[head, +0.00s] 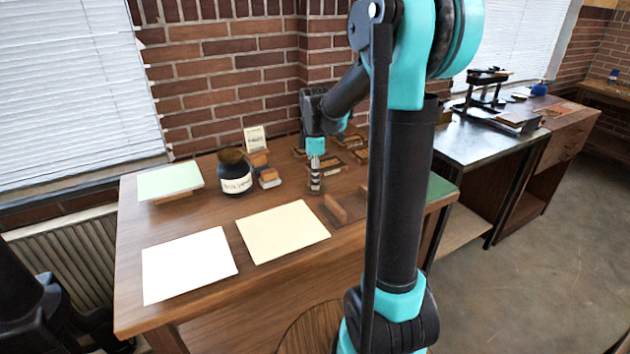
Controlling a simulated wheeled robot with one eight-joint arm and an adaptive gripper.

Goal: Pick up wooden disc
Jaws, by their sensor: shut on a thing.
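My gripper (315,182) points down over the wooden desk (200,218), to the right of the black jar. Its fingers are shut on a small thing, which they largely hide. At this size I cannot tell whether it is the wooden disc. I cannot make out a separate loose wooden disc on the desk. I also cannot tell whether the fingertips touch the desk top.
A black jar (235,180) with a brown top and small blocks (267,178) stand left of my gripper. White (188,266) and cream sheets (282,231) lie in front. Wooden pieces (335,210) lie nearby. A round wooden top (308,330) is below the desk's front edge.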

